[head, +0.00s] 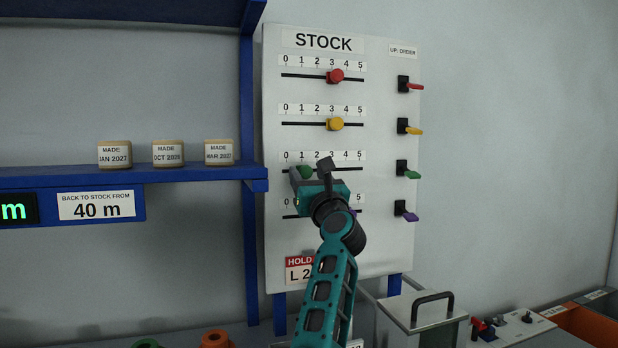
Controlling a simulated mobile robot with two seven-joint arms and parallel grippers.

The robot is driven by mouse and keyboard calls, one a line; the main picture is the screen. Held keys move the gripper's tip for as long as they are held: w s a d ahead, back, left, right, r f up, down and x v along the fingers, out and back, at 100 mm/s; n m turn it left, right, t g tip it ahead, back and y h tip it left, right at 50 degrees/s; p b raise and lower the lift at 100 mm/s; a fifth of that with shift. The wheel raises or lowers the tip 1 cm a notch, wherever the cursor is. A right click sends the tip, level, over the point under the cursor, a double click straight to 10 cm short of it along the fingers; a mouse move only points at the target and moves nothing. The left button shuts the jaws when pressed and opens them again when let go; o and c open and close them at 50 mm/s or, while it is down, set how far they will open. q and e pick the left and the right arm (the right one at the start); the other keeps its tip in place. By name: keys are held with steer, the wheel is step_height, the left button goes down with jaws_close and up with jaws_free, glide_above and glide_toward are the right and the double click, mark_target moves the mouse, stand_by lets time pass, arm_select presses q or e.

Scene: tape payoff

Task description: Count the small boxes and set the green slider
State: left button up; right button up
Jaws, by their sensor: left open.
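The white STOCK board (390,250) stands upright on the wall with several sliders on 0 to 5 scales. The green slider knob (306,172) shows at the third scale, a little right of 1. My left gripper (304,175) is at this knob and open; whether its fingers touch the knob I cannot tell. The gripper and wrist hide part of the third and fourth scales. The red knob (336,76) and yellow knob (335,124) sit a little past 3. Three small tan pieces with MADE labels, one of them (115,155) at the left, stand on the blue shelf (200,174).
Red, yellow, green and purple levers line the board's right side, the green one (410,173) among them. A grey metal box with a black handle (433,298) and an orange bin (585,322) stand lower right. A blue post (248,230) is left of the board.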

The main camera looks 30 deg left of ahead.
arm_select(q)
steer(key=shift+d, duration=0.1)
steer(key=b+v, duration=0.2)
steer(key=v, duration=1)
steer(key=shift+s+d+f, duration=0.2)
steer(key=shift+s, duration=0.15)
steer(key=shift+r, duration=0.1)
